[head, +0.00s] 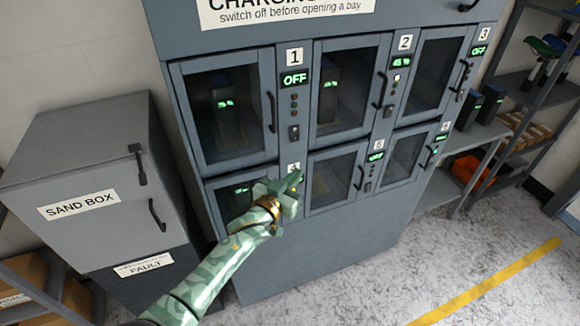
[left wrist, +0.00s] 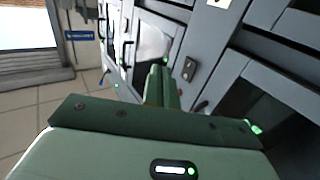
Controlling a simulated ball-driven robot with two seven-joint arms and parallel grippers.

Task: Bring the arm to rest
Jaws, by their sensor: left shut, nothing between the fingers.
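My left arm reaches in from the bottom of the head view, and its gripper (head: 293,181) is in front of the lower row of the charging cabinet (head: 310,250). The gripper is shut and empty. It hides part of the lower left bay and its panel. In the left wrist view the shut fingers (left wrist: 160,85) point along the cabinet front, and I cannot tell whether they touch it. My right gripper is not in view.
The cabinet's glass doors are closed; displays at bays 1 and 3 read OFF. A grey sand box (head: 80,170) stands at the left. Shelving (head: 505,120) with batteries and an orange bin (head: 472,172) is at the right. The floor (head: 400,270) in front is clear, with a yellow line.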

